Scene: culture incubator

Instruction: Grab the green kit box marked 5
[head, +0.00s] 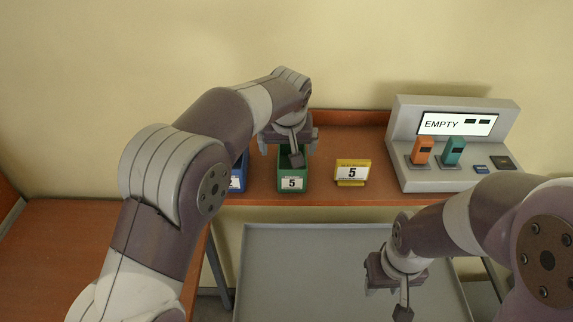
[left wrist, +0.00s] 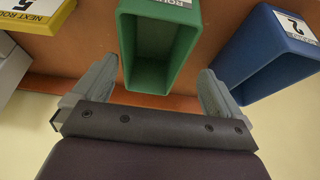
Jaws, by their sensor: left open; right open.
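The green kit box (head: 292,184) bears a white label with a 5 and stands on the wooden shelf at the back. It is open-topped and looks empty in the left wrist view (left wrist: 155,50). My left gripper (head: 288,150) is above the green box, partly covering it in the head view. Its two fingers (left wrist: 165,88) are spread, one to each side of the box in the left wrist view; contact cannot be told. My right gripper (head: 398,290) hangs open and empty over the grey tray area at the front right.
A blue box (head: 237,181) marked 2 stands close left of the green box, partly behind my left arm. A yellow sign (head: 352,172) marked 5 stands to its right. A grey console (head: 455,150) reading EMPTY sits farther right. A grey tray (head: 300,270) lies lower in front.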

